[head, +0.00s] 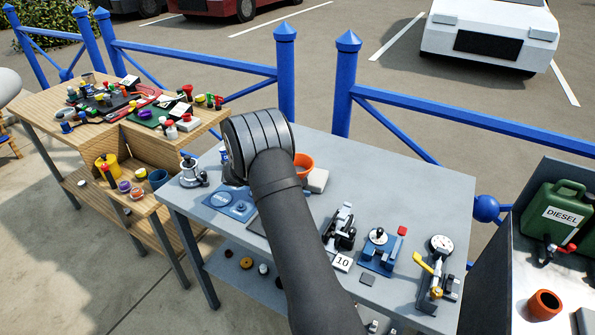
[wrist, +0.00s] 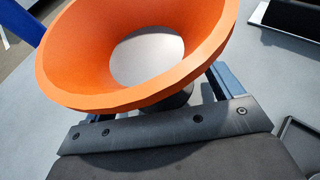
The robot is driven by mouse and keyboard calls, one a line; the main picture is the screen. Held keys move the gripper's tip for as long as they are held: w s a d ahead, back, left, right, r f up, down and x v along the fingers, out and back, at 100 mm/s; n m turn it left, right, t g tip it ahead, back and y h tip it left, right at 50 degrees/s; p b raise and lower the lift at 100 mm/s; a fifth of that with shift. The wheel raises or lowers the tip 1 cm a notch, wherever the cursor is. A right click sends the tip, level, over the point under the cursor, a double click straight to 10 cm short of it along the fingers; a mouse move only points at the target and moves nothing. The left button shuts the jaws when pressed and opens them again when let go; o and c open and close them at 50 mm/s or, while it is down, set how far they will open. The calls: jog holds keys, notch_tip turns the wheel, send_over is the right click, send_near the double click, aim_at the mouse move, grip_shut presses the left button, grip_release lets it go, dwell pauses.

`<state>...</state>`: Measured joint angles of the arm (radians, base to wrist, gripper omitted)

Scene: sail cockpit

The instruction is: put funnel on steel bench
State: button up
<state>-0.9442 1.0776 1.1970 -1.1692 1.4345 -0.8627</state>
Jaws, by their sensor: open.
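The orange funnel (wrist: 75,65) fills the upper middle of the wrist view, wide mouth towards the camera. It also shows in the head view (head: 304,161), partly hidden behind my wrist, at the back of the steel bench (head: 408,190). My gripper (wrist: 165,103) is open, with its jaws mostly hidden beneath the funnel's rim. A dark part shows just under the funnel. I cannot tell whether the jaws touch the funnel or whether it rests directly on the bench. In the head view my arm hides the gripper.
A pale block (head: 317,181) lies beside the funnel. Blue and black devices (head: 378,250) and a dial gauge stand (head: 437,265) occupy the bench's front right. The bench's back right is clear. A blue railing (head: 450,118) runs behind.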

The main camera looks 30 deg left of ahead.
jog(key=c, duration=1.2)
